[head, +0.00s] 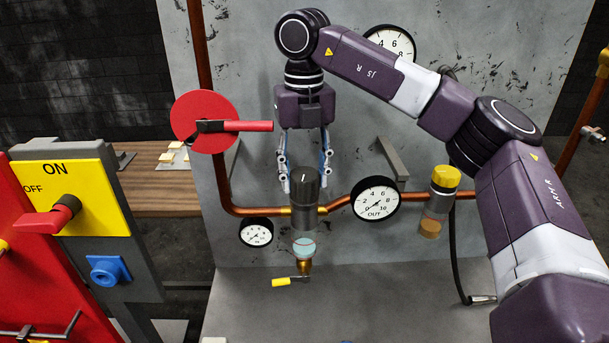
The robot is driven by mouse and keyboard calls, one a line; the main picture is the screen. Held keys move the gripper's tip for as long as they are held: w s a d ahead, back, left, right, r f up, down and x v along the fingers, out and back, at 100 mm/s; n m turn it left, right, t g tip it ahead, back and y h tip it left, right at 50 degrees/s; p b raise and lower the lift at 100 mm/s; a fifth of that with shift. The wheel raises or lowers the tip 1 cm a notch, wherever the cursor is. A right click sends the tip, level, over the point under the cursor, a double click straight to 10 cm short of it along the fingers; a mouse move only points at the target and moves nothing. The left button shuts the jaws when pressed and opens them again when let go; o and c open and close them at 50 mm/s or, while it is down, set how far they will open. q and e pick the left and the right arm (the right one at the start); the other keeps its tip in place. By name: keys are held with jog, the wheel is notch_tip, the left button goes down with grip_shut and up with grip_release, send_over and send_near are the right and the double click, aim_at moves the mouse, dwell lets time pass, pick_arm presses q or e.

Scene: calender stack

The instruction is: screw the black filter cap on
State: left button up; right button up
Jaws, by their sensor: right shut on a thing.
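The black filter cap (304,185) sits upright at the top of the filter body (304,217), in line with the copper pipe. A small white mark shows on the cap. My right gripper (305,180) points down from above, with its fingers on either side of the cap, shut on it. Whether the cap is seated on its thread cannot be told. Below the body are a clear bowl (304,247) and a small valve with a yellow handle (281,282). My left gripper is not in view.
A red disc with a red lever (248,126) stands left of my gripper. Gauges flank the filter, one marked OUT (375,198) and a smaller one (256,232). A yellow-capped fitting (446,178) is at right. A red and yellow switch panel (70,195) fills the left.

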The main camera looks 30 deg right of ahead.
jog(key=shift+m, duration=1)
jog(key=shift+m+b, duration=0.3)
jog(key=shift+m, duration=0.8)
jog(key=shift+m, duration=1.1)
